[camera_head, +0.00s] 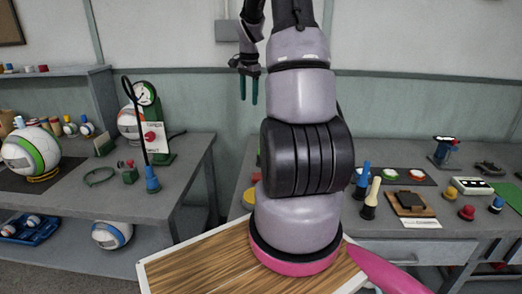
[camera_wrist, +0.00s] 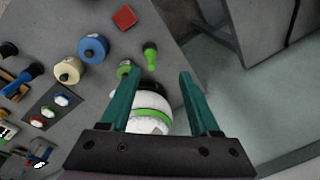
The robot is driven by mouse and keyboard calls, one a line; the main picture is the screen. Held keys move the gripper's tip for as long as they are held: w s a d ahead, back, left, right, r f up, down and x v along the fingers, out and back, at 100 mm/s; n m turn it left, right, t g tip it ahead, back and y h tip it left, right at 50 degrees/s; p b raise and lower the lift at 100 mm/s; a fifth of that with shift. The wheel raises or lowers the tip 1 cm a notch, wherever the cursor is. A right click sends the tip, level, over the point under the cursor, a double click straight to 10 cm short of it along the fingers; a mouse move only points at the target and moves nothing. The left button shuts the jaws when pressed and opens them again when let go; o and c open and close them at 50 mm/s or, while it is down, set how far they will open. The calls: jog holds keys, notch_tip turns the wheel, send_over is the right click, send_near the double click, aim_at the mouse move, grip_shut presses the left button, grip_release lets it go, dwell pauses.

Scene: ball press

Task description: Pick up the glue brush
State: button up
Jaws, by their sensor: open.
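My gripper (camera_head: 248,98) hangs high at the back in the head view, its two teal fingers apart with nothing between them. In the wrist view the open gripper (camera_wrist: 160,85) points down over a grey table. The glue brush cannot be told for sure. A cream-handled, dark-based tool (camera_head: 371,198) stands upright on the right table, beside a blue-handled one (camera_head: 363,181); either could be a brush. A blue-handled dark tool (camera_wrist: 23,79) also shows at the left of the wrist view, well away from the fingers.
In the wrist view a white ball with a green band (camera_wrist: 150,118) lies below the fingers, partly hidden. A green knobbed piece (camera_wrist: 150,56), a blue spool (camera_wrist: 92,49) and a red block (camera_wrist: 125,17) are nearby. The left table (camera_head: 190,151) holds a gauge and balls.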

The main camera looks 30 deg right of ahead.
jog(key=d+f+m, duration=0.1)
jog(key=d+f, duration=0.1)
jog(key=f, duration=0.1)
jog(key=w+d+f+g, duration=0.1)
jog(key=d+f, duration=0.1)
jog(key=f, duration=0.2)
jog(key=d+f+m, duration=0.1)
jog(key=d+f, duration=0.2)
jog(key=f, duration=0.1)
jog(key=shift+w+m, duration=0.15)
jog(key=shift+m, duration=0.15)
jog(key=f, duration=0.5)
jog(key=shift+d+f, duration=0.2)
jog(key=shift+f, duration=0.15)
jog(key=shift+w+a+f, duration=0.15)
jog(key=shift+f, duration=1.25)
jog(key=shift+w+a+f, duration=0.1)
jog(key=shift+f, duration=1.25)
grip_shut()
